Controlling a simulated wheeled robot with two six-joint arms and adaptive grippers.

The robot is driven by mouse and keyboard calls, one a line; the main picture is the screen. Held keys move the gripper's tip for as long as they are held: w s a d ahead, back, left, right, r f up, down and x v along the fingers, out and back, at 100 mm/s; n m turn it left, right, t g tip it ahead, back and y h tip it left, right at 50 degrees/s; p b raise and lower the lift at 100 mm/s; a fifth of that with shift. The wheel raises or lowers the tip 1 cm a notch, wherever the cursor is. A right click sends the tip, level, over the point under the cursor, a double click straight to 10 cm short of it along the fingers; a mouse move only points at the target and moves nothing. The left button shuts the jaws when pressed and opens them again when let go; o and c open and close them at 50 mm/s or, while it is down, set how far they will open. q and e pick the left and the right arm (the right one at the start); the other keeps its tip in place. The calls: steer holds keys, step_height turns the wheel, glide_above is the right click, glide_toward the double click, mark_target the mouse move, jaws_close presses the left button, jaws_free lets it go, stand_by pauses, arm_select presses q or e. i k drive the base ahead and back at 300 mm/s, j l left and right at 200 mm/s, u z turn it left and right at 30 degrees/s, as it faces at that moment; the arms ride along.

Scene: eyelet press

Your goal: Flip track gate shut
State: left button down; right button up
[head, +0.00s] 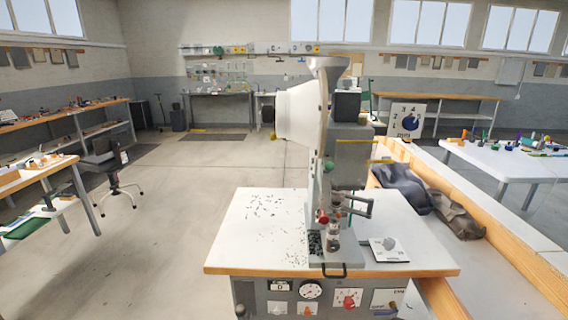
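The eyelet press (352,152) stands on a white-topped bench (265,225) in front of me. A large pale drum-shaped hopper (297,112) sits at its upper left. A narrow upright track (319,180) runs down the press's left side. A green knob (328,166) and, lower, a red knob (323,218) show along it. The track gate is too small to tell apart, so I cannot tell whether it is open or shut. A crank-like lever (357,207) sticks out to the right. Neither gripper is in view.
Small dark bits (262,208) lie scattered on the bench top left of the press. A small plate with a grey knob (389,249) lies at right. A dark handle (335,270) sits at the front edge. Dark cloth bundles (402,188) lie farther right.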

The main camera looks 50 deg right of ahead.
mark_target(329, 166)
steer(key=z, duration=1.85)
